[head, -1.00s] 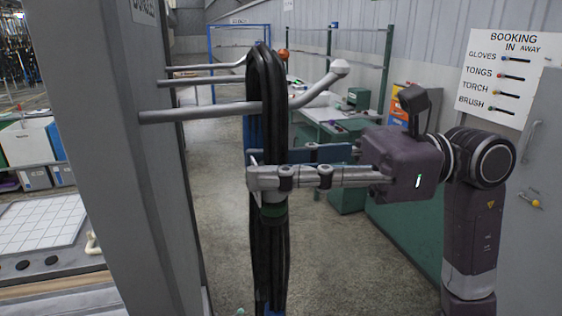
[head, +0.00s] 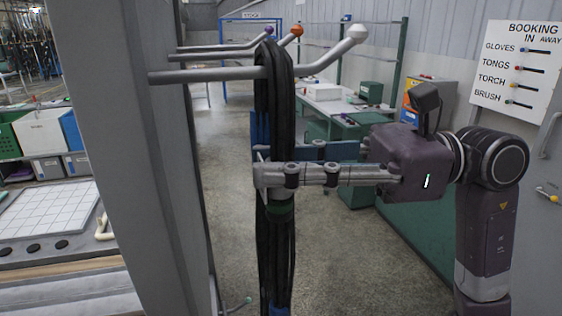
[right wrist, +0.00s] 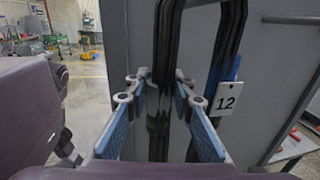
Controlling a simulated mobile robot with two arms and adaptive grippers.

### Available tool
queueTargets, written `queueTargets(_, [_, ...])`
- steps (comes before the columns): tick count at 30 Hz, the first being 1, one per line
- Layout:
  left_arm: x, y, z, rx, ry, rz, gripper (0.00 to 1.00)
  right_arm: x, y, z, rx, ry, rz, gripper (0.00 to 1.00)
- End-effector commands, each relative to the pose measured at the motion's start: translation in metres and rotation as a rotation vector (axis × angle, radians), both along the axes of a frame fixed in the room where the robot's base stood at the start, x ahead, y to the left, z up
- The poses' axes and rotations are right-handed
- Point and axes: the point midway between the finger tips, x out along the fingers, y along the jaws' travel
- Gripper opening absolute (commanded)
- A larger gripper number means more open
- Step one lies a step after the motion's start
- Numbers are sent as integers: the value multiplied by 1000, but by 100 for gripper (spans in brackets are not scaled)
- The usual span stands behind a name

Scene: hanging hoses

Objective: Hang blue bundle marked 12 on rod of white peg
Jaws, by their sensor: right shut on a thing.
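The bundle (head: 275,110) is a long loop of dark hose with a green band and some blue low down. The tag (right wrist: 226,103) marked 12 hangs on it in the right wrist view. My right gripper (head: 262,166) is shut on the bundle below its top bend. The white peg's grey rod (head: 210,75) bends up to a white ball (head: 357,33). The rod passes in front of one strand and behind the other, so it runs through the loop. The top bend is a little above the rod; contact cannot be told. My left gripper is out of view.
Behind are similar rods with an orange ball (head: 297,31) and a purple ball (head: 269,30). A grey upright panel (head: 125,150) carries the rods on the left. A bench (head: 340,120) stands behind. The floor between is clear.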

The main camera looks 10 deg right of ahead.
Motion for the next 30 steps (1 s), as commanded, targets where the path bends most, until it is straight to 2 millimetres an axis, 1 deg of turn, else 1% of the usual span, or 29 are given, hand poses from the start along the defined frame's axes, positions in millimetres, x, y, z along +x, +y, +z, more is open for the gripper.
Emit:
queueTargets(12, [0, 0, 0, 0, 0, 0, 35, 0, -1, 2, 4, -4, -1, 0])
queueTargets(13, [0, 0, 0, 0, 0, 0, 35, 0, -1, 2, 4, -4, -1, 23])
queueTargets(18, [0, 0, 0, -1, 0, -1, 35, 0, 0, 1, 3, -2, -1, 42])
queueTargets(26, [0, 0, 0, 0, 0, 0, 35, 0, 0, -1, -4, 3, 0, 43])
queueTargets(30, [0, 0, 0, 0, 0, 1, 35, 0, -8, -1, -3, 3, -2, 43])
